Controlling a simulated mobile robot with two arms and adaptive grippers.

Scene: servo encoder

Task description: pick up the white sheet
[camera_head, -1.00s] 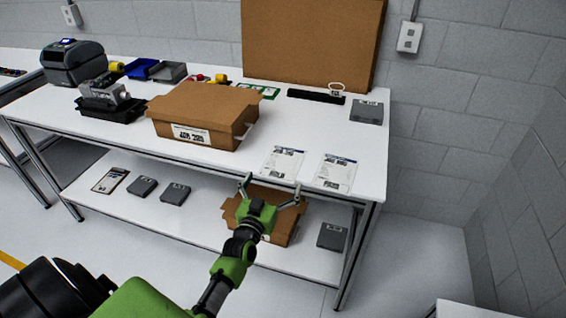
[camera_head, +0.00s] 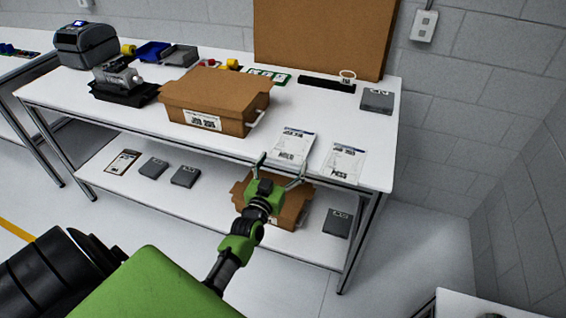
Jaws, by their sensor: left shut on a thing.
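Two white printed sheets show at the table's front right. The left white sheet (camera_head: 293,146) is at my left gripper (camera_head: 281,167), which reaches up from below the front edge and is shut on the sheet's near edge. Whether the sheet is clear of the tabletop is hard to tell. The right white sheet (camera_head: 343,162) lies flat beside it, untouched. My right gripper is not in view.
A brown carton (camera_head: 213,97) stands left of the sheets on the white table (camera_head: 150,125). A dark grey box (camera_head: 377,100) lies at the back right. An open carton (camera_head: 296,208) sits on the lower shelf behind my left gripper.

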